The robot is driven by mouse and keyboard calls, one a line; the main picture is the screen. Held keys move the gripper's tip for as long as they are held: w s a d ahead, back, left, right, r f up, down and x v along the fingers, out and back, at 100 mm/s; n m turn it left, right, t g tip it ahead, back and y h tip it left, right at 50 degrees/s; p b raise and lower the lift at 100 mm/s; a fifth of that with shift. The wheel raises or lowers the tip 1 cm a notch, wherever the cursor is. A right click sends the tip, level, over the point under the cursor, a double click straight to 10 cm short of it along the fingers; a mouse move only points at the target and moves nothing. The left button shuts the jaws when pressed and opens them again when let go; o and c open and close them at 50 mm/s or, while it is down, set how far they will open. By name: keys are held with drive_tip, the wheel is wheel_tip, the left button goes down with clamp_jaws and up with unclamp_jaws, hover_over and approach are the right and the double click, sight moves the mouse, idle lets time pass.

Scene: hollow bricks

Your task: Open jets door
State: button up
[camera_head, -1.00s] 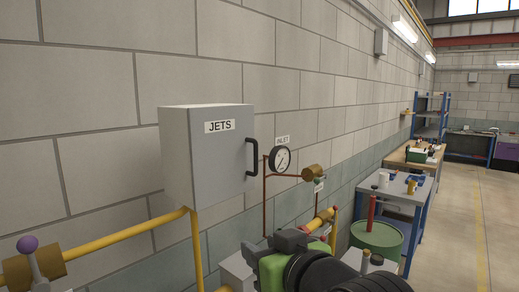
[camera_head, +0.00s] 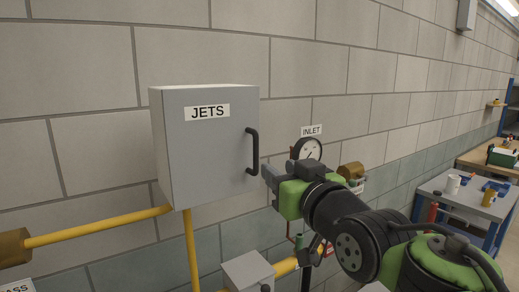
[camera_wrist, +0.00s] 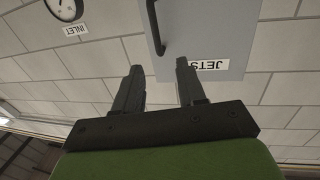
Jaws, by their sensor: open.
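The grey JETS cabinet (camera_head: 212,148) hangs on the block wall with its door shut. Its black handle (camera_head: 252,151) stands upright on the door's right side. My gripper (camera_head: 268,172) is just right of the handle's lower end in the head view, and its fingertips are partly hidden. In the wrist view, which is upside down, my gripper (camera_wrist: 158,72) has its two fingers apart with nothing between them. The handle (camera_wrist: 156,27) shows beyond the fingertips, and the JETS label (camera_wrist: 209,65) lies behind the right finger. I see no contact with the handle.
A round gauge (camera_head: 306,150) under the INLET label (camera_head: 311,131) is on the wall close behind my gripper. A yellow pipe (camera_head: 100,226) runs below the cabinet at left. A workbench (camera_head: 470,200) with items stands at right. The space before the door's left part is clear.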

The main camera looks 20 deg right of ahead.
sight(257, 150)
drive_tip(key=w+p, duration=0.1)
drive_tip(key=w, duration=0.3)
drive_tip(key=w+p, duration=0.1)
drive_tip(key=w, duration=0.3)
drive_tip(key=w+a+p, duration=0.1)
drive_tip(key=w, duration=0.4)
clamp_jaws()
